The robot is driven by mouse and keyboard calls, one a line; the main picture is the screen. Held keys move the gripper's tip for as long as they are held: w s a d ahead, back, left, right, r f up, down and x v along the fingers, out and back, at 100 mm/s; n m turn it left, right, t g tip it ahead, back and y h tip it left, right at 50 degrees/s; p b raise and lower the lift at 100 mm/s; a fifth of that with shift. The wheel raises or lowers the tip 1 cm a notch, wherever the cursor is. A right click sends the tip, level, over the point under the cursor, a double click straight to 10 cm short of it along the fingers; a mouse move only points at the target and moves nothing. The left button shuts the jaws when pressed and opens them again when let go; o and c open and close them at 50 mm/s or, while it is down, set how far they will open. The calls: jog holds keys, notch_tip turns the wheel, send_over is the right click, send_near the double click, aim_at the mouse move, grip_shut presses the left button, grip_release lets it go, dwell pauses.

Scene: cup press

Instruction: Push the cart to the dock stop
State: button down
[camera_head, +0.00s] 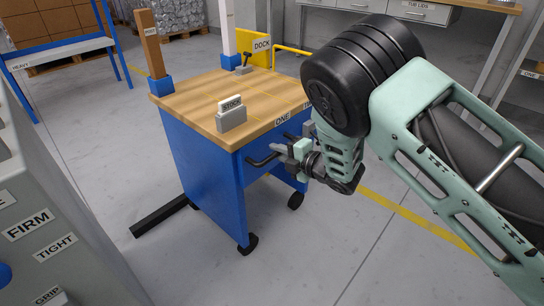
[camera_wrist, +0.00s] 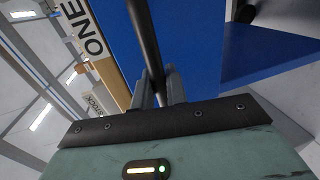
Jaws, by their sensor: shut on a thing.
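The cart (camera_head: 205,170) has blue sides, a light wooden top and black casters, and its front edge is labelled ONE. A black bar handle (camera_head: 262,161) sticks out from its near side. My gripper (camera_head: 285,150) is shut on this handle; in the wrist view the handle (camera_wrist: 142,35) runs between the two grey fingers (camera_wrist: 158,88). A DOCK sign (camera_head: 262,44) stands behind the cart by a yellow panel (camera_head: 252,62). The cart hides the floor there, so I cannot tell the gap to the dock stop.
A STOCK sign block (camera_head: 231,115) and two posts, brown (camera_head: 151,45) and white (camera_head: 227,28), are on the cart. A black bar (camera_head: 160,216) lies on the floor left of it. A grey cabinet (camera_head: 60,230) stands at near left. Clear floor lies in front.

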jog(key=shift+w+d, duration=0.3)
jog(key=shift+d, duration=0.1)
jog(key=c, duration=1.5)
grip_release()
jog(key=shift+a, duration=0.1)
jog(key=shift+s, duration=0.1)
jog(key=shift+s+d+r, duration=0.1)
jog(key=shift+s+d, duration=0.1)
jog(key=shift+d, duration=0.05)
jog(key=p+v, duration=0.4)
jog(key=v, duration=1.2)
jog(key=shift+s+d+r, duration=0.1)
jog(key=shift+s+d, duration=0.05)
jog(key=shift+d, duration=0.1)
jog(key=shift+r, duration=0.1)
